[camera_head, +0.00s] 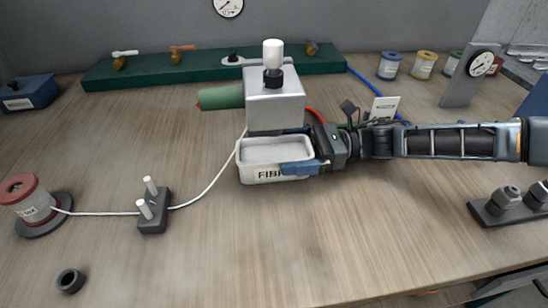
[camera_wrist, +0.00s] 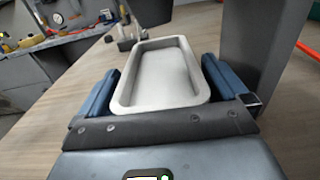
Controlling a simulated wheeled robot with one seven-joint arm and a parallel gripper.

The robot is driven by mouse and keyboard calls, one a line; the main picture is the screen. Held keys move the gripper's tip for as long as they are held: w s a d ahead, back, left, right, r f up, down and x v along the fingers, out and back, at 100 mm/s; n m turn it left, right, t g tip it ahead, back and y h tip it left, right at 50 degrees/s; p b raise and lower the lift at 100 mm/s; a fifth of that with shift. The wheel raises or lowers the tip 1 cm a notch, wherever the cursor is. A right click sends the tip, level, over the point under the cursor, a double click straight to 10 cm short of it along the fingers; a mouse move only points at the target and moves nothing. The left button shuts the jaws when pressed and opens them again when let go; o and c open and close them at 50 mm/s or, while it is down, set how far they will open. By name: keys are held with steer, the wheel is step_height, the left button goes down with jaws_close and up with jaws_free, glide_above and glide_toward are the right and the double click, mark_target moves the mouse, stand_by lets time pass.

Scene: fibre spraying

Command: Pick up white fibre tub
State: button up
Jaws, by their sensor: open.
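The white fibre tub (camera_head: 262,175) is a shallow rectangular tray with a dark-lettered label on its front, partly covered by my gripper. It sits on the wooden bench just in front of a grey box-shaped device (camera_head: 275,105). My gripper (camera_head: 300,160) reaches in from the right at the tub's right end. In the wrist view the tub (camera_wrist: 160,75) lies between the two blue fingers of my gripper (camera_wrist: 160,85). The fingers are open, one along each long side. I cannot tell whether they touch its walls.
A green cylinder (camera_head: 222,97) sticks out left of the device, and a white thread runs from it to a small two-post guide (camera_head: 153,210) and a spool (camera_head: 30,200). A black ring (camera_head: 70,281) lies front left. The bench front (camera_head: 260,250) is clear.

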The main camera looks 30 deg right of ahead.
steer(key=shift+w+a, duration=0.2)
steer(key=shift+a, duration=0.35)
steer(key=shift+c, duration=0.5)
steer(key=c, duration=1)
steer(key=shift+o, duration=0.2)
steer(key=shift+r, duration=0.2)
steer(key=shift+r+b, duration=0.35)
steer(key=shift+r, duration=1.15)
steer(key=shift+s, duration=0.2)
steer(key=shift+s+a+b, duration=0.35)
steer(key=shift+s+a, duration=0.6)
steer(key=shift+s, duration=1.85)
steer(key=shift+s+a+b, duration=0.3)
steer(key=shift+s+a, duration=0.6)
steer(key=shift+s, duration=1.85)
steer(key=shift+s+a+b, duration=0.35)
steer(key=shift+s+a, duration=0.6)
steer(key=shift+s, duration=1.85)
